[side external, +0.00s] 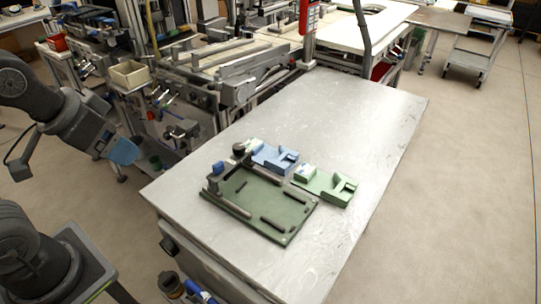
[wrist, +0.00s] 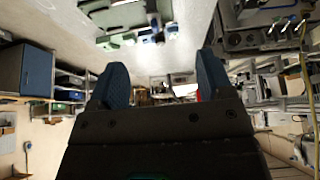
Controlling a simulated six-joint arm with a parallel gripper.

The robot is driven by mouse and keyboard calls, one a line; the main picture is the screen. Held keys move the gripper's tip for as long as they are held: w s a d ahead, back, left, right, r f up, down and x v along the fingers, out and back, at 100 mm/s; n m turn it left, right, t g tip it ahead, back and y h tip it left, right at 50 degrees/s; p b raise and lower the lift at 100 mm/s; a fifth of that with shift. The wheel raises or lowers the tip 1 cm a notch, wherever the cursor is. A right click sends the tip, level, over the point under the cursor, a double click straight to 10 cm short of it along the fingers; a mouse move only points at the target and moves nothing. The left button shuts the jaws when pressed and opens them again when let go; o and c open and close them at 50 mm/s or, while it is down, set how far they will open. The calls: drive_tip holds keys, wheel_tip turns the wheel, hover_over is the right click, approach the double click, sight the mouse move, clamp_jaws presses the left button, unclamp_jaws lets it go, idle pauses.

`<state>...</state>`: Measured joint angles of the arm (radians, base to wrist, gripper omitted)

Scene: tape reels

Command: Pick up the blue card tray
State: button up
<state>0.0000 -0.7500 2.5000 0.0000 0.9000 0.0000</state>
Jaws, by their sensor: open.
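The blue card tray (side external: 274,158) lies on the grey metal table, at the far edge of a dark green fixture plate (side external: 262,208). A similar green tray (side external: 327,186) lies to its right. My gripper (side external: 123,151) is left of the table in the side view, well apart from the blue tray and holding nothing that I can see. In the wrist view my gripper (wrist: 162,80) shows two blue fingers spread wide with empty space between them.
The fixture plate carries dark raised bars and a block with a dark round knob (side external: 238,149) at its back left corner. The table (side external: 365,110) is bare at the back, right and front. Machinery (side external: 215,75) stands along the table's far left side.

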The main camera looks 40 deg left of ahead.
drive_tip(key=shift+o, duration=1)
